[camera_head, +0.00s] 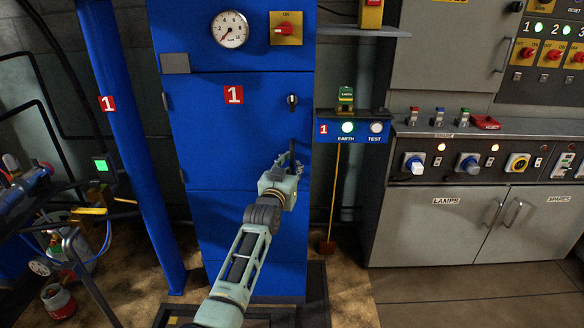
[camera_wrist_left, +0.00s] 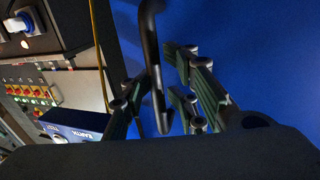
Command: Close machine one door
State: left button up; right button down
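Machine one is the tall blue cabinet, and its door (camera_head: 225,130) carries a red "1" sign. The door looks flush with the cabinet front, with no clear gap visible. A black knob (camera_head: 292,100) sits at the upper right of the door. My left gripper (camera_head: 287,161) is at the door's right edge, below the knob. In the left wrist view, the black bar handle (camera_wrist_left: 152,45) passes between the spread fingers of the left gripper (camera_wrist_left: 158,88). I cannot tell whether any finger touches it. My right gripper is not in view.
A small blue panel with EARTH and TEST lights (camera_head: 353,128) stands just right of the door. A grey cabinet (camera_head: 440,225) with control knobs is farther right. A blue post (camera_head: 130,150) and a cluttered cart (camera_head: 30,190) are at the left.

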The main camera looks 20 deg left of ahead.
pick_arm(q)
jog(key=shift+d, duration=0.1)
jog(key=shift+s, duration=0.45)
jog(key=s, duration=1.1)
